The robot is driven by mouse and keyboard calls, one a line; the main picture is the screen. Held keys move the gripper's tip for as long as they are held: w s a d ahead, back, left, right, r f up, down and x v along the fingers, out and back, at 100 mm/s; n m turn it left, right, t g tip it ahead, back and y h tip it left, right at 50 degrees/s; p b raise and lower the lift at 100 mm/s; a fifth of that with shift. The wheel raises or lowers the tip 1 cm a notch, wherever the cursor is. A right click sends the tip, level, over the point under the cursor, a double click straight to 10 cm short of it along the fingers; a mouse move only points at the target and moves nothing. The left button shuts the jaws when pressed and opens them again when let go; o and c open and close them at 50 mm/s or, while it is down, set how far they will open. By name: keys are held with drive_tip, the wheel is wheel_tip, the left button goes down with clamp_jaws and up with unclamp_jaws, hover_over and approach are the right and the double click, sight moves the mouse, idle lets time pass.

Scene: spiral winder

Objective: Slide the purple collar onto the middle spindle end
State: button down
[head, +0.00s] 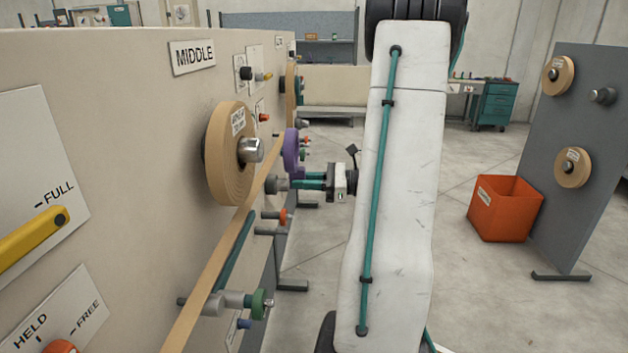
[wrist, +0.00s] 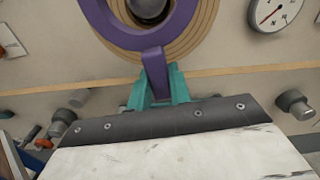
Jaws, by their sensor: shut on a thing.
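The purple collar (head: 291,150) is a ring with a tab, held upright beside the winder panel. My gripper (head: 302,181) has teal fingers, shut on the collar's tab, which shows in the wrist view (wrist: 154,62). The middle spindle end (head: 250,150) is a grey metal stub in a tan roll (head: 226,165) below the MIDDLE sign. In the head view the collar is right of this stub and apart from it. In the wrist view a dark spindle end (wrist: 148,8) shows inside the ring, with a tan roll behind; I cannot tell which spindle it is, or the gap.
A tan strip (head: 222,255) runs diagonally past the panel. A roller with a green knob (head: 258,304) and other knobs jut from the panel. A gauge (wrist: 275,12) is at upper right in the wrist view. An orange bin (head: 505,208) stands on open floor at right.

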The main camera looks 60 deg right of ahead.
drive_tip(key=shift+x, duration=5.1)
drive_tip(key=shift+w+a+f, duration=0.2)
drive_tip(key=shift+w+f, duration=0.05)
drive_tip(key=c, duration=0.7)
unclamp_jaws()
drive_tip(key=shift+s, duration=0.1)
drive_tip(key=shift+v, duration=3.95)
